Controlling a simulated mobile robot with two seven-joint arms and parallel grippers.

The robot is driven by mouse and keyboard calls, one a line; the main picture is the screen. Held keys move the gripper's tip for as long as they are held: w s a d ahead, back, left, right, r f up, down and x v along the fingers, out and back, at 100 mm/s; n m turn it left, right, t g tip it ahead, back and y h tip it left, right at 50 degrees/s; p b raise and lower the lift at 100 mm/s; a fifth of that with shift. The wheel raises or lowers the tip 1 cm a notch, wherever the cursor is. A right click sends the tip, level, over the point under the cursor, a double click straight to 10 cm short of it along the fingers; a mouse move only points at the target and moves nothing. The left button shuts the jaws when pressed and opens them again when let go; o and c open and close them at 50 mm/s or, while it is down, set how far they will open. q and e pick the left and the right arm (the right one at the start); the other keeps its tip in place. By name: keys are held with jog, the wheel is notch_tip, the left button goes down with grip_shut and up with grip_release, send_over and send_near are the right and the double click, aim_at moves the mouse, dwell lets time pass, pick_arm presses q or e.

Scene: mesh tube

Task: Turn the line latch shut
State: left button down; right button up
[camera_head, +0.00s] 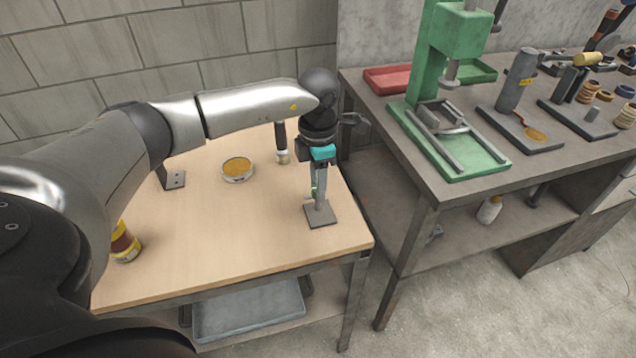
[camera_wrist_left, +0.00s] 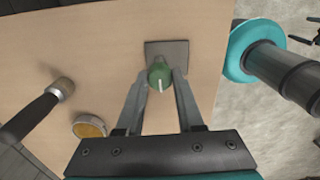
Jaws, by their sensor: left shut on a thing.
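The line latch has a small green knob (camera_wrist_left: 160,76) with a white line on top, standing over a square grey plate (camera_head: 320,217) on the wooden table. In the left wrist view the plate (camera_wrist_left: 178,50) shows just beyond the knob. My left gripper (camera_head: 317,191) reaches down over the plate, with its fingers closed on both sides of the knob. In the head view the fingers mostly hide the latch, with a bit of green showing. In the left wrist view the white line points roughly along the fingers. My right gripper is not in view.
On the wooden table (camera_head: 240,225) are a round tin (camera_head: 238,169), a dark-handled tool (camera_head: 281,142), a dark bracket (camera_head: 172,179) and a red-yellow jar (camera_head: 124,243). A workbench (camera_head: 400,155) with a green press (camera_head: 455,45) stands right. A grey tray (camera_head: 248,305) lies below.

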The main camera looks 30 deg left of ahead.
pick_arm(q)
jog(key=shift+w+r+m, duration=0.1)
jog(key=shift+m, duration=0.2)
jog(key=c, duration=0.5)
grip_release()
jog(key=shift+c, duration=0.2)
notch_tip(320, 180, up, 15)
jog(key=p, duration=0.2)
dwell(0.4)
